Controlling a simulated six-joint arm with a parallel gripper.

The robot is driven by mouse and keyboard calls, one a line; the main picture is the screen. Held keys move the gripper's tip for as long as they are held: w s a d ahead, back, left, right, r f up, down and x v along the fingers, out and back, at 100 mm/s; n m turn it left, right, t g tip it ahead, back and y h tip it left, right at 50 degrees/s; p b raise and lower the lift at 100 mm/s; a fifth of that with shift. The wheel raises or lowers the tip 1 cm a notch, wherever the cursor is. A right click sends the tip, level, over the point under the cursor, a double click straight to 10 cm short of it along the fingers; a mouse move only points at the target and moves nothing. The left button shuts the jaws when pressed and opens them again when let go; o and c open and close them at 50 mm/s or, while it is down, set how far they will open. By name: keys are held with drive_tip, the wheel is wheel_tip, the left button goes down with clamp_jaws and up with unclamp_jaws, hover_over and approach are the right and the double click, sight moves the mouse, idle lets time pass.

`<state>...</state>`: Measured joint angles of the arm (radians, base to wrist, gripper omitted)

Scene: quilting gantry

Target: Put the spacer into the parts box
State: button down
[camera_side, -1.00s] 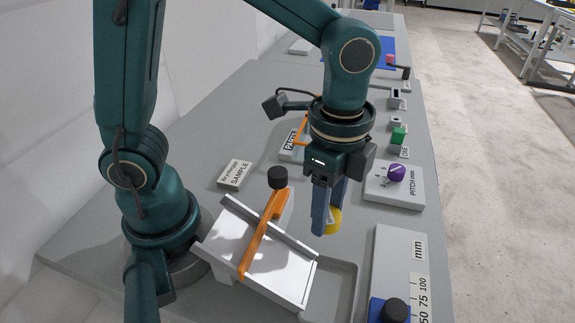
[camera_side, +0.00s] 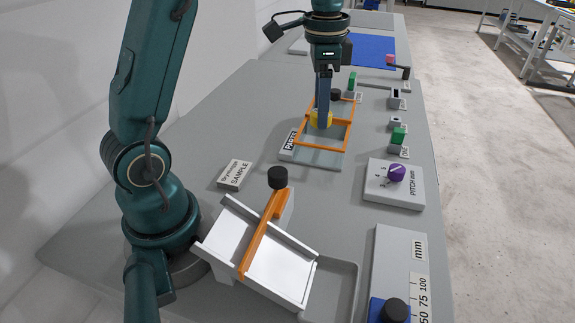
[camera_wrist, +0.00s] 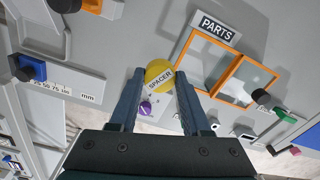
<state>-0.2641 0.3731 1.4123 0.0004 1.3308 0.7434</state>
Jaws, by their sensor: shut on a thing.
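The parts box (camera_side: 320,149) has an orange rim with a crossbar and a PARTS label. In the side view the spacer overlaps the box's left part; its height above it is hard to tell. In the wrist view the box (camera_wrist: 214,92) lies just right of the spacer. A black knob (camera_side: 336,96) is at the box's far edge.
A white tilted tray (camera_side: 283,268) with an orange bar and black knob (camera_side: 278,177) stands in front. A SAMPLE block (camera_side: 235,175) lies left. The PITCH dial (camera_side: 396,173), a green block (camera_side: 398,135) and a mm scale (camera_side: 419,270) line the right edge.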

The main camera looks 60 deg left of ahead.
drive_tip(key=a+n, duration=0.4)
drive_tip(key=a, duration=0.6)
drive_tip(key=n, duration=0.1)
approach(323, 137)
drive_tip(key=s+d+f, duration=0.1)
drive_tip(key=s+d, duration=0.1)
drive_tip(key=s+d+f, duration=0.1)
drive_tip(key=d, duration=0.1)
drive_tip(key=shift+f, duration=0.35)
drive_tip(key=shift+f+n, duration=0.3)
drive_tip(key=shift+f, duration=1.6)
drive_tip(key=shift+f, duration=0.1)
drive_tip(key=shift+c, duration=1.8)
unclamp_jaws()
